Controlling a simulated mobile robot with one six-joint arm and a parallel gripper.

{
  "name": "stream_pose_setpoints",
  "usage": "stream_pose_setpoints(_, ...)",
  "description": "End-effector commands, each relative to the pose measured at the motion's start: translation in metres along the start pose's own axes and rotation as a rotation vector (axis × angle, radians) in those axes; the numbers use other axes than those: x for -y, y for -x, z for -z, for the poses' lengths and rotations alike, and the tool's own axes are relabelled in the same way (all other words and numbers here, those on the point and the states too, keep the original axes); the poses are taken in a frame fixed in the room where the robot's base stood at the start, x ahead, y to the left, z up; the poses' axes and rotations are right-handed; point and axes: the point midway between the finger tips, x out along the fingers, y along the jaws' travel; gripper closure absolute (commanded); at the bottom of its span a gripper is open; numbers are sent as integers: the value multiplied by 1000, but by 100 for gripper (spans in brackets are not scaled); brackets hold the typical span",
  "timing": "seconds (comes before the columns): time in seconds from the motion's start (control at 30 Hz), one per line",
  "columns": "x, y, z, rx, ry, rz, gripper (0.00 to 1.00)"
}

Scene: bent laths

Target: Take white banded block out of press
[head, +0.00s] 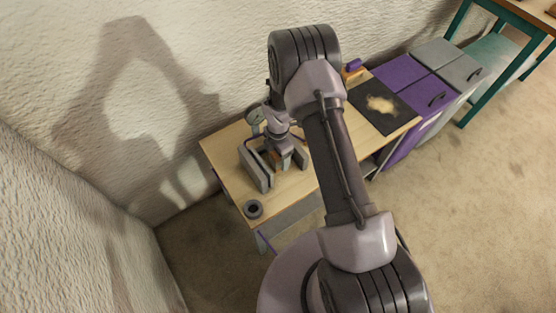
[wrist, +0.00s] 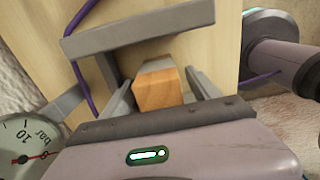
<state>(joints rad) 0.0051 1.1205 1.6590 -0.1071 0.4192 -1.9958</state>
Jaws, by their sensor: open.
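A wooden block (wrist: 158,92) with a greyish upper part shows in the wrist view, under the grey frame of the press (wrist: 140,30). I cannot make out a clear white band on it. My gripper (wrist: 159,79) is open, with one finger on each side of the block; I cannot tell whether either finger touches it. In the head view my gripper (head: 284,160) is low between the press's upright grey slabs (head: 257,170). The block is mostly hidden there by my wrist.
A pressure gauge (wrist: 24,142) stands close on the left in the wrist view. A dark roll (head: 253,209) lies at the table's near corner. A black mat (head: 394,119) with a tan patch lies to the right. Purple and grey cabinets (head: 400,75) stand beyond.

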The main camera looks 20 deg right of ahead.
Motion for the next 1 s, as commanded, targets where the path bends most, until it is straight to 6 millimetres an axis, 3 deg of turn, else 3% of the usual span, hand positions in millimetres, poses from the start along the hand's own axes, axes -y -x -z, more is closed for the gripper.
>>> stream_pose_setpoints(0.07,0,2,0,0,0,0,29)
stream_pose_setpoints(0.43,0,2,0,0,0,0,100)
stream_pose_setpoints(0.67,0,5,0,0,0,-1,100)
stream_pose_setpoints(1.0,-1,88,0,1,1,-3,100)
